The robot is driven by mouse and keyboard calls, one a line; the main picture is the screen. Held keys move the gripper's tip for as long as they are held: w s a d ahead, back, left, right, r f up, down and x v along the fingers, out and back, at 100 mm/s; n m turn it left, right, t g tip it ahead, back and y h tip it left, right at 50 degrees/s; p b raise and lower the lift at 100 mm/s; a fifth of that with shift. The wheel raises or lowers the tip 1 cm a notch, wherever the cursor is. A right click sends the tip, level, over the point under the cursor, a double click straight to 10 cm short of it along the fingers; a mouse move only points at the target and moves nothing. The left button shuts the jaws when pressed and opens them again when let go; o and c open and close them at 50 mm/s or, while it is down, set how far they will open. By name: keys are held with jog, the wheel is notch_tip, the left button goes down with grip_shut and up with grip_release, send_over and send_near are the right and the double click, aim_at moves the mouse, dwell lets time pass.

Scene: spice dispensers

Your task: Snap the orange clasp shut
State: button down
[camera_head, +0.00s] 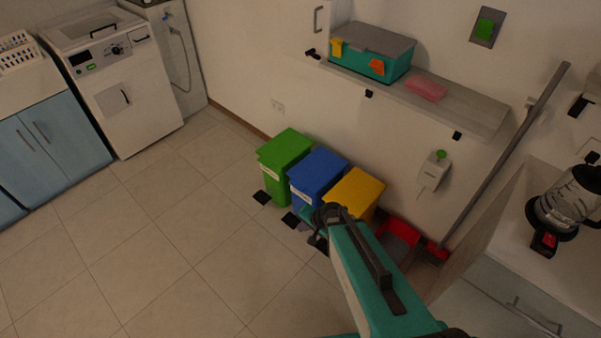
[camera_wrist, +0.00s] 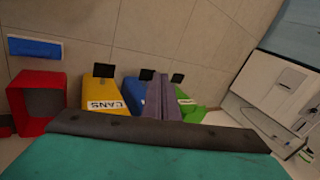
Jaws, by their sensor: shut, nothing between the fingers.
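The orange clasp (camera_head: 377,66) is on the front of a teal box with a grey lid (camera_head: 372,40), towards its right end. It looks tilted out from the box, but it is too small to be sure how far. A yellow clasp (camera_head: 336,47) is on the box's left part. The box stands on a wall shelf. In the wrist view my gripper (camera_wrist: 164,82) is shut and empty, its two grey fingers together. In the head view my arm is low in front of the bins, well below and apart from the box. The clasp is out of the wrist view.
Green (camera_head: 285,152), blue (camera_head: 318,175) and yellow (camera_head: 355,192) bins stand along the wall below the shelf (camera_head: 460,108), with a red bin (camera_head: 400,235) beside them. A pink block (camera_head: 426,88) lies right of the box. A grey pole (camera_head: 505,155) leans at right. The left floor is clear.

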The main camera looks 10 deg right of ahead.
jog(key=s+d+f+n+g+h, duration=0.1)
jog(key=s+d+f+n+g, duration=0.1)
jog(key=s, duration=0.8)
jog(key=s+d+f+n+g+h+b, duration=0.1)
jog(key=s+d+f+n+g, duration=0.2)
jog(key=s, duration=0.7)
jog(key=s+d+f+n+g+h, duration=0.2)
jog(key=s+d+f+g, duration=0.3)
jog(key=s, duration=0.5)
jog(key=shift+s+f+n, duration=0.15)
jog(key=shift+s+n, duration=0.15)
jog(key=shift+s, duration=0.1)
